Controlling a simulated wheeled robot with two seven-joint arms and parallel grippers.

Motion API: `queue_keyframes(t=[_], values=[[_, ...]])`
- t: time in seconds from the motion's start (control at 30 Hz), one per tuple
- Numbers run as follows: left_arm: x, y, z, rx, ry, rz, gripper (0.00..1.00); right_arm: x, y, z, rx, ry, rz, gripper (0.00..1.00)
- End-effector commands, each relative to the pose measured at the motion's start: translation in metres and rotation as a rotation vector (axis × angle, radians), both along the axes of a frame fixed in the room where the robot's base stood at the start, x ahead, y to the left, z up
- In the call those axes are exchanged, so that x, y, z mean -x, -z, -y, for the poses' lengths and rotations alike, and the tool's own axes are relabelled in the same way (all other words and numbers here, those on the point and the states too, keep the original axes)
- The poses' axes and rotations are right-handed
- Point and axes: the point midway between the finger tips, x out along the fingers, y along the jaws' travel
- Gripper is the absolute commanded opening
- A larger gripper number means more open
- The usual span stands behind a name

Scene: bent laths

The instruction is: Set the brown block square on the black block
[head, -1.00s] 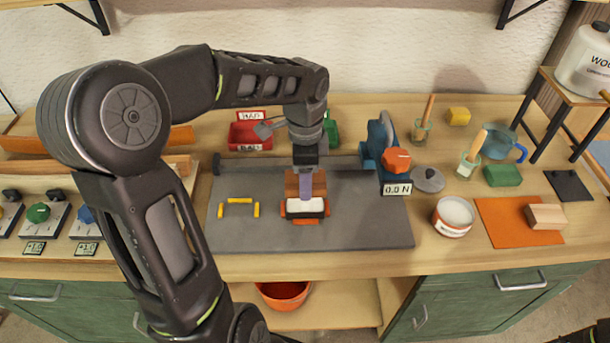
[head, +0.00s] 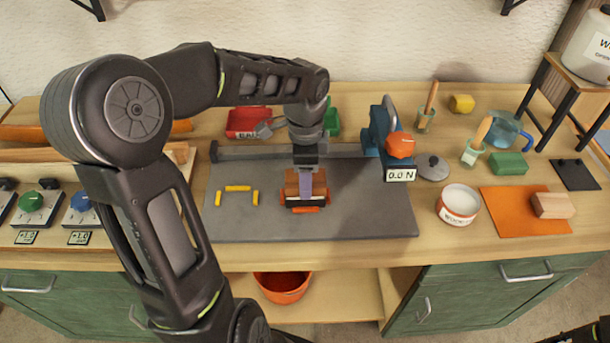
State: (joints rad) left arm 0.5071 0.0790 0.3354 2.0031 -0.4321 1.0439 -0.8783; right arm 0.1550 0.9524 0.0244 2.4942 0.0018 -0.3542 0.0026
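My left gripper (head: 306,190) points straight down over the grey board and is shut on the brown block (head: 291,186); a lilac finger crosses the block's front face. The black block (head: 296,203) shows as a dark strip just under the brown block, with orange pieces (head: 306,210) at its edges. The brown block covers most of the black block's top. I cannot tell whether the two touch or a small gap is left.
A blue press-like device (head: 373,145) with an orange knob and a 0.0 N display stands right of the blocks. Yellow strips (head: 238,188) lie left on the grey board (head: 360,215). A white tub (head: 459,206) and an orange mat (head: 505,222) with a wooden block (head: 553,206) are farther right.

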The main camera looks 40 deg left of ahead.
Motion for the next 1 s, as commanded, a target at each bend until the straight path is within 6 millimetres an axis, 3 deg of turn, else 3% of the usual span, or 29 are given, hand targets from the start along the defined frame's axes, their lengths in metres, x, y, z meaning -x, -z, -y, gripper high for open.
queue_keyframes(t=[0.57, 0.6, 0.9, 1.0], values=[[0.000, 0.012, 0.000, 0.000, 0.000, 0.000, 0.12, 0.000, 0.009, 0.000, 0.000, 0.000, 0.000, 0.37], [0.000, 0.012, 0.000, 0.000, 0.000, 0.000, 0.55, 0.000, 0.008, 0.000, 0.000, 0.000, 0.000, 0.37], [0.000, 0.011, 0.000, 0.000, 0.000, 0.000, 0.79, 0.000, 0.008, 0.000, 0.000, 0.000, 0.000, 0.37], [0.000, 0.011, 0.000, 0.000, 0.000, 0.000, 0.79, 0.000, 0.008, 0.000, 0.000, 0.000, 0.000, 0.37]])
